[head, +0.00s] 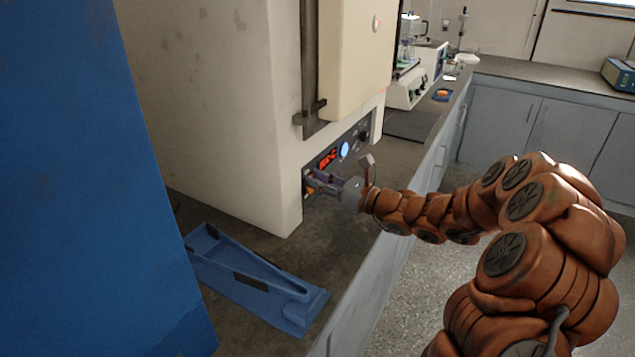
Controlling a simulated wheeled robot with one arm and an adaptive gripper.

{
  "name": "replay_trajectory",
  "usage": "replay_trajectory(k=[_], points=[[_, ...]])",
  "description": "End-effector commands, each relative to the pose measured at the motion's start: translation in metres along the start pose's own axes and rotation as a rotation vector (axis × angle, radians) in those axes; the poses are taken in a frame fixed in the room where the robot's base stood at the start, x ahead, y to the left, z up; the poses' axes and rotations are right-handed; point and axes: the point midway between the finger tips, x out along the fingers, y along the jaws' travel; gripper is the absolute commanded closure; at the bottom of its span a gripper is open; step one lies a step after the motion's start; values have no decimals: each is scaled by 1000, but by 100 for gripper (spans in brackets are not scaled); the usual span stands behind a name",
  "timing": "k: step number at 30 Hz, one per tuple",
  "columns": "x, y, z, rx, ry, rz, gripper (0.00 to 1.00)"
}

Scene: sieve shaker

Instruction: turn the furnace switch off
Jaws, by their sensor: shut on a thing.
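The furnace (235,110) is a large off-white box on the dark counter. Its dark control panel (356,133) low on the front has a lit red display (328,160), a glowing blue-white round light (344,149) and a dark knob (363,137). My gripper (314,184) is at the panel's lower left end, below the red display, with its fingers shut on the furnace switch. The fingers mostly hide the switch, so its position cannot be told. A small orange patch shows at the fingertips.
A blue tray-like holder (262,302) lies on the counter in front of the furnace. A tall blue surface (130,200) fills the left side. Lab devices (408,88) stand on the counter beyond the furnace. Grey cabinets (535,130) line the back; the floor is open at right.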

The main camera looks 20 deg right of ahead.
Motion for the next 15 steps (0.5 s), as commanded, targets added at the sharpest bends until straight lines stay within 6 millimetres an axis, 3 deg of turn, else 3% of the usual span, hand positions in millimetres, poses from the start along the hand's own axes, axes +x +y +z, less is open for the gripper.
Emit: replay_trajectory(k=[15], points=[[-3, 0, -5, -1, -126, 0, 100]])
